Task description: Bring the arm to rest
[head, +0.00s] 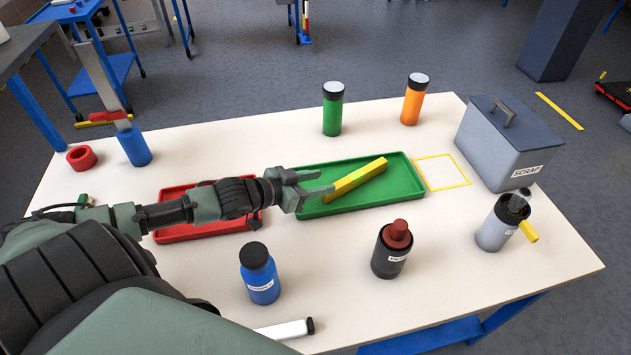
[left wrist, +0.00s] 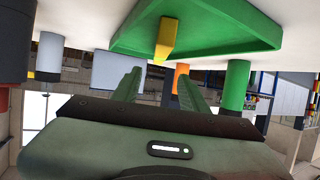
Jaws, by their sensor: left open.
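My left gripper (head: 318,188) is open and empty. In the head view it reaches in from the left over the table (head: 540,255), at the left end of the green tray (head: 405,172). A yellow bar (head: 357,177) lies slantwise in the green tray, just beyond the fingertips. In the left wrist view the open fingers (left wrist: 160,92) show with nothing between them, and the green tray (left wrist: 210,35) and yellow bar (left wrist: 165,38) appear above them. A red tray (head: 190,232) is partly hidden under my left arm. My right gripper is not in view.
A grey scrap box (head: 500,150) stands at the right, beside a yellow-outlined square (head: 442,172). Green (head: 332,108) and orange (head: 414,98) bottles stand behind the tray. Blue (head: 260,273), black (head: 391,250) and grey (head: 500,222) containers stand in front.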

